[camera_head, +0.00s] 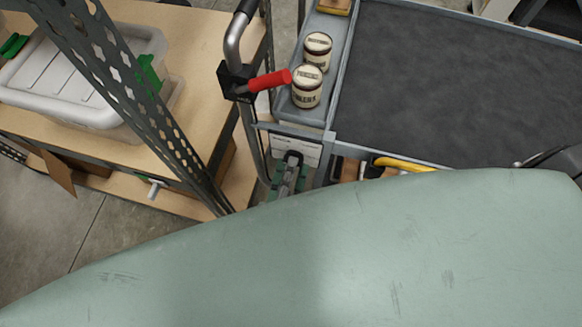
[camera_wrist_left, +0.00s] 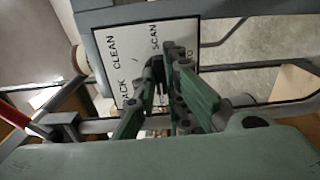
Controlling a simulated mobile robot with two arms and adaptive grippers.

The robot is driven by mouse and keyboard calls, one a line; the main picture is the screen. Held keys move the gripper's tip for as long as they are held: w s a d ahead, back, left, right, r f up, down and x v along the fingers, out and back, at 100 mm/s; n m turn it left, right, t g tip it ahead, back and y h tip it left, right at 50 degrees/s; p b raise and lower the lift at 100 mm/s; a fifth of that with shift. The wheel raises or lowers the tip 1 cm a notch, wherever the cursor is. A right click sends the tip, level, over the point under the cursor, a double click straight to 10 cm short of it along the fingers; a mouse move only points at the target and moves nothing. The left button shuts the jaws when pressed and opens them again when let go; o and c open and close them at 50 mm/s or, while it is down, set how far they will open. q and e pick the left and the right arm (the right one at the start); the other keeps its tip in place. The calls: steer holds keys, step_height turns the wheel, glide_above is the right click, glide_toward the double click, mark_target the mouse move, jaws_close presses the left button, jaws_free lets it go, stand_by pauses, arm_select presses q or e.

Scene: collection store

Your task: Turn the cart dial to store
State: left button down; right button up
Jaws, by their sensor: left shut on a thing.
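The white dial plate (camera_wrist_left: 122,65) is on the end of the cart, with black words, of which "CLEAN" and "SCAN" can be read in the left wrist view. It also shows in the head view (camera_head: 309,155). My left gripper (camera_wrist_left: 165,70) is at the plate, its green and grey fingers closed around the dark dial knob, which they mostly hide. In the head view my left gripper (camera_head: 289,180) shows small, just below the cart's corner. I cannot read which word the dial points to. My right gripper is not in view.
The cart's dark top (camera_head: 450,80) lies at right. Two labelled jars (camera_head: 307,87) stand in its side tray. A red grip (camera_head: 270,80) sits on the cart's metal handle. A wooden shelf (camera_head: 190,40) with a white bin (camera_head: 75,85) and perforated post stands close at left.

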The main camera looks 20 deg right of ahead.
arm_select(q)
steer(key=c, duration=1.8)
jaws_free()
steer(key=v, duration=1.2)
